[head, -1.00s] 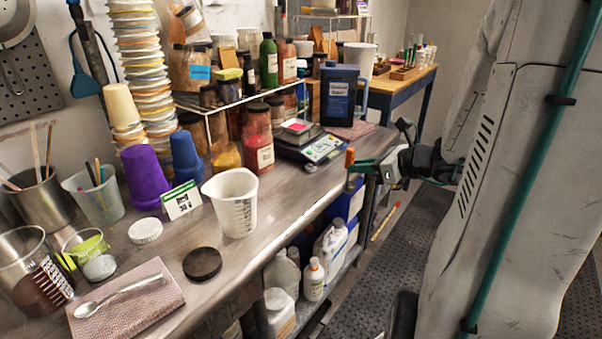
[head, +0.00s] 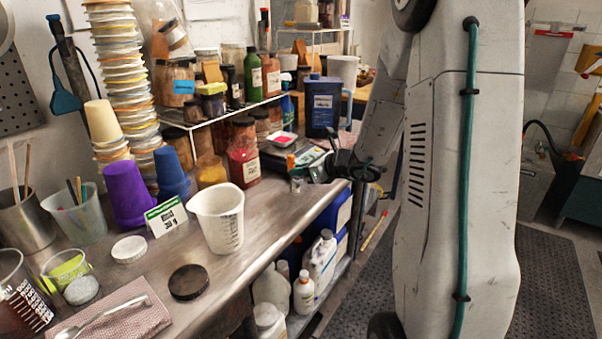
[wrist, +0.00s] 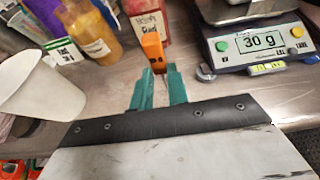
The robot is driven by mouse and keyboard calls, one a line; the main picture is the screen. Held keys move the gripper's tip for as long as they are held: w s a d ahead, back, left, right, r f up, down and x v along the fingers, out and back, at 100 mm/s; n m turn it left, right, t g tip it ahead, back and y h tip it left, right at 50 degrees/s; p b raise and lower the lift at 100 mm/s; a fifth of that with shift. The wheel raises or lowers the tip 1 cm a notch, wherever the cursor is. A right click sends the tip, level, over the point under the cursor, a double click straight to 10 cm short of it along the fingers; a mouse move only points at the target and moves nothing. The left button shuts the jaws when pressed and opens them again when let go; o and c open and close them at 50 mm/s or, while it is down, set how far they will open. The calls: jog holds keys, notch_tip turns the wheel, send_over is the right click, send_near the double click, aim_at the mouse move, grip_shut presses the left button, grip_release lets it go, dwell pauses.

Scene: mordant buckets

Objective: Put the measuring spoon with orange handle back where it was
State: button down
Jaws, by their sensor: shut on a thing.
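My gripper (wrist: 155,88) is shut on the orange handle of the measuring spoon (wrist: 153,52), which points up between the green fingers in the wrist view. The spoon's bowl is hidden or too small to make out there. In the head view my gripper (head: 306,174) is over the bench's front edge, just in front of the scale, with the orange handle (head: 291,162) at its tip. I cannot tell whether the spoon touches the bench top.
The scale (wrist: 258,45) reads 30 g. Red (wrist: 145,22) and yellow (wrist: 92,32) jars stand behind my gripper. A white pitcher (wrist: 38,92) stands at left; a dark lid (head: 189,282) lies near the front edge. Bench top between pitcher and scale is clear (head: 268,205).

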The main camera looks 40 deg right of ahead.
jog(key=shift+f, duration=0.5)
jog(key=c, duration=1.4)
grip_release()
jog(key=shift+f, duration=0.15)
jog(key=shift+o, duration=0.2)
